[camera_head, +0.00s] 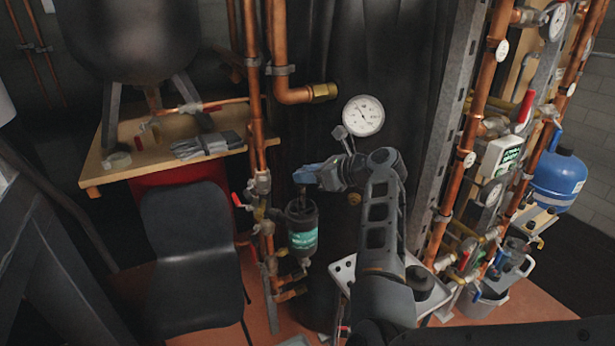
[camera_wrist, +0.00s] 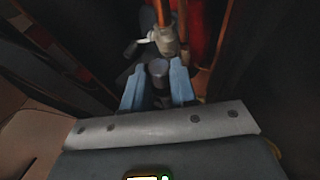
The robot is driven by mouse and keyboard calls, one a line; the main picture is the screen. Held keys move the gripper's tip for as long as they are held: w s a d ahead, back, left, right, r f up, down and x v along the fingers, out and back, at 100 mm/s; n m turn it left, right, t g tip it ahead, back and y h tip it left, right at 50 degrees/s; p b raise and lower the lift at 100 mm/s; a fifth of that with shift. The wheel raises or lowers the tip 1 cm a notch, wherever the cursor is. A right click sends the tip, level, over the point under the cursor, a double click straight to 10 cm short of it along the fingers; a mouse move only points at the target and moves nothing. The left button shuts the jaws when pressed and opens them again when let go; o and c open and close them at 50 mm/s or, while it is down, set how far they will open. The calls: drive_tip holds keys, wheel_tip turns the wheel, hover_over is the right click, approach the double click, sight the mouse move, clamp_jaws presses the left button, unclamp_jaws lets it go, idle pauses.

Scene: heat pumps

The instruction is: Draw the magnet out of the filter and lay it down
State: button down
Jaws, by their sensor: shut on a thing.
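The filter (camera_head: 302,235) is a dark canister with a teal label, upright on the copper pipework left of centre in the head view. A small dark piece of the magnet (camera_head: 302,192) shows between the fingers and the filter in the head view. How much sits inside the filter is hidden.
A wooden bench (camera_head: 117,176) with grey gloves (camera_head: 205,146) stands at the back left, behind a black chair (camera_head: 192,255). A vertical copper pipe (camera_head: 256,100) runs close left of my gripper. A pale tray (camera_head: 343,271) lies low behind my arm. Pipework and a blue tank (camera_head: 560,178) stand right.

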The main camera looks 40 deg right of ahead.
drive_tip(key=shift+r, duration=2.45)
